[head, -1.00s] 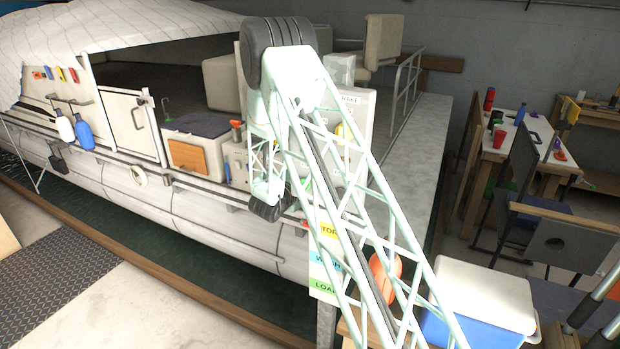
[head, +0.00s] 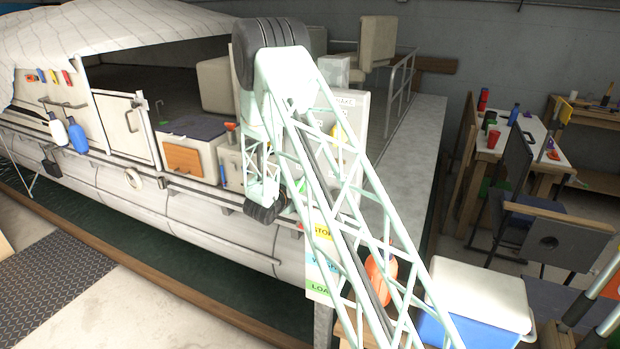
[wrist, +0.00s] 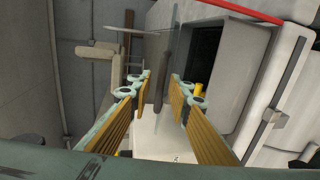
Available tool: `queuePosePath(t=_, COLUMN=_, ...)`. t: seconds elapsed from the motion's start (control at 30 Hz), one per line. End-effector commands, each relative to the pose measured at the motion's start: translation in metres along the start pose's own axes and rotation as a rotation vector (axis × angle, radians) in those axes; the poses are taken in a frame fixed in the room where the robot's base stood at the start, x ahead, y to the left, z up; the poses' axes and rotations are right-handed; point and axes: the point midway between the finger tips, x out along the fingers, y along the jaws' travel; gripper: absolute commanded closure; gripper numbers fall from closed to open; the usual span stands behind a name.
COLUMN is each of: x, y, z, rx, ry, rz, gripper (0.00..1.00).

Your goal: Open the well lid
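A white box (head: 204,154) on the boat deck has a dark lid (head: 200,126) lying flat and closed on top; it looks like the well, though no label confirms this. A dark upright bar (wrist: 160,95) shows in the gap, with no clear contact. I cannot identify the lid in the wrist view.
A white door (head: 128,130) and railing edge the boat deck. A sign board (head: 321,262) and a white-and-blue cooler (head: 480,295) stand near my arm. A table (head: 520,145) with cups is at right. In the wrist view, a red rail (wrist: 240,10) runs along the upper right.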

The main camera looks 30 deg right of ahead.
Motion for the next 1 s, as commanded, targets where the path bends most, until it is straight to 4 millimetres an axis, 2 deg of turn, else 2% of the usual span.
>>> queuePosePath(t=0.27, x=-0.025, y=-0.001, z=0.0, rx=-0.001, ry=0.001, rz=-0.001, gripper=0.82)
queuePosePath(t=0.7, x=-0.088, y=0.0, z=-0.001, rx=-0.001, ry=0.002, rz=-0.001, gripper=0.82)
queuePosePath(t=1.0, x=-0.112, y=0.0, z=0.0, rx=0.0, ry=0.001, rz=0.0, gripper=0.82)
